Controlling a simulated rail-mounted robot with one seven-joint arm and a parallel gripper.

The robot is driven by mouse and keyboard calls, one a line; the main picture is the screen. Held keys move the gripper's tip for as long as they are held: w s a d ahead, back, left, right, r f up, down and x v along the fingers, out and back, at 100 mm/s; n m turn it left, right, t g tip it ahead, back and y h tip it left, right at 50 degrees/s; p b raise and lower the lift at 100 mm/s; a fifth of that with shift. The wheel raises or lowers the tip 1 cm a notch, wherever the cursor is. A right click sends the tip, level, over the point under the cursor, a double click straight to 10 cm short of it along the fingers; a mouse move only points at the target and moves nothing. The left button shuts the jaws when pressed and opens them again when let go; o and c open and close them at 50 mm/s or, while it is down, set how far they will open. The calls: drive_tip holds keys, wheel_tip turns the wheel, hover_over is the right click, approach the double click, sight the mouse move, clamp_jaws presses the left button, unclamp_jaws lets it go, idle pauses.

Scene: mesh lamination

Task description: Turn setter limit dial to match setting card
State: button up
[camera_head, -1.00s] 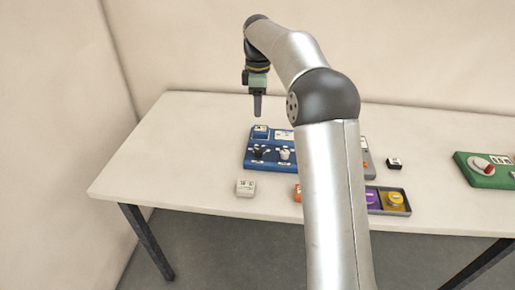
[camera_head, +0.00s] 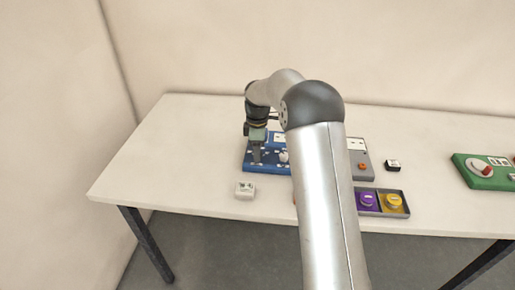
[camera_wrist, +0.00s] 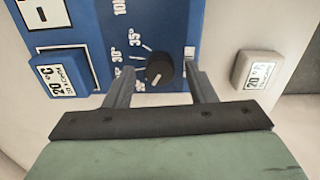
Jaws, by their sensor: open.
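The blue setter panel (camera_head: 250,166) lies on the table with my gripper (camera_head: 256,162) low over its left part. In the wrist view a black dial (camera_wrist: 160,69) with a white mark toward its lower left sits beside a printed degree scale, where 35° and 30° are readable. My gripper (camera_wrist: 159,80) is open, with one finger on each side of the dial; I cannot tell whether they touch it. A white block (camera_wrist: 258,69), also labelled 20 °C, stands off the panel at right.
The white block (camera_head: 245,189) stands in front of the panel. A pale dial (camera_head: 283,156) is right of my gripper. The table's left is clear.

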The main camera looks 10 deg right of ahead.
drive_tip(key=shift+f, duration=0.1)
drive_tip(key=c, duration=1)
drive_tip(key=shift+o, duration=0.2)
